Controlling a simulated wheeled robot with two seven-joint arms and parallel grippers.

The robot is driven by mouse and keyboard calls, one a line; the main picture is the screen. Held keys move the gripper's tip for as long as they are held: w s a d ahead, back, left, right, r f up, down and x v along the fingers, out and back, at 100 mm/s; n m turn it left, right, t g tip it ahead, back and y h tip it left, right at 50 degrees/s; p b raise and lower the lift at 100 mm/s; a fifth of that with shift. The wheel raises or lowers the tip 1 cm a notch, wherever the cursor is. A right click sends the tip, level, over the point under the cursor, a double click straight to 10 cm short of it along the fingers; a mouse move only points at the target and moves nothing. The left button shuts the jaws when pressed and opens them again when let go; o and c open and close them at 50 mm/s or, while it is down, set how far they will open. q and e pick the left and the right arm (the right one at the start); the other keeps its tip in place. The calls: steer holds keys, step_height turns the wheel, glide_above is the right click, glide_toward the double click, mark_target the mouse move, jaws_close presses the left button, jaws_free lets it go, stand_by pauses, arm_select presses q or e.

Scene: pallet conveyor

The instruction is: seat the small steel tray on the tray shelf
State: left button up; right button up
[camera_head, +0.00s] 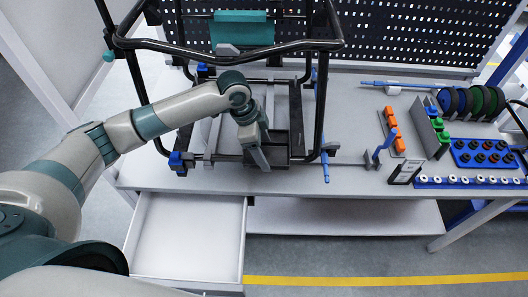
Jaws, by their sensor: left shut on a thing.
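My left arm reaches in from the left, over the workbench and into a black tubular frame (319,110). My left gripper (262,163) points down there and is shut on the edge of what looks like the small steel tray (279,153), a dark grey, square piece. The tray is inside the lower front of the frame, just right of the fingers. The fingers and wrist cover its left part. I cannot tell the tray shelf apart from the dark bars around the tray, nor whether the tray touches them. My right gripper is out of view.
The frame's uprights stand close on both sides of my left wrist, with a top bar above. On the bench (350,178) to the right are orange parts (392,130), a blue rack (481,153) and dark wheels (470,101). An open drawer (188,235) sticks out below.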

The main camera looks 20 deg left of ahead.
arm_select(q)
steer(key=shift+w+a+f, duration=0.1)
steer(key=shift+w+a, duration=0.05)
steer(key=shift+w, duration=0.4)
steer(key=shift+w+a, duration=0.15)
steer(key=shift+w, duration=0.35)
steer(key=shift+w+a+f+b, duration=0.1)
steer(key=shift+w+a+b, duration=0.1)
steer(key=shift+w+b, duration=0.3)
steer(key=shift+w+a+f+b, duration=0.1)
steer(key=shift+w+a+b, duration=0.05)
steer(key=shift+w, duration=0.55)
steer(key=shift+w+a+f+b, duration=0.1)
steer(key=shift+w+a+b, duration=0.1)
steer(key=shift+w+b, duration=0.6)
steer(key=shift+w+a+f+b, duration=0.15)
steer(key=shift+w+a+b, duration=0.1)
steer(key=shift+w+b, duration=0.5)
steer(key=shift+w+a+f+b, duration=0.1)
steer(key=shift+w+a+b, duration=0.1)
steer(key=shift+w+b, duration=0.6)
steer(key=shift+f, duration=1.45)
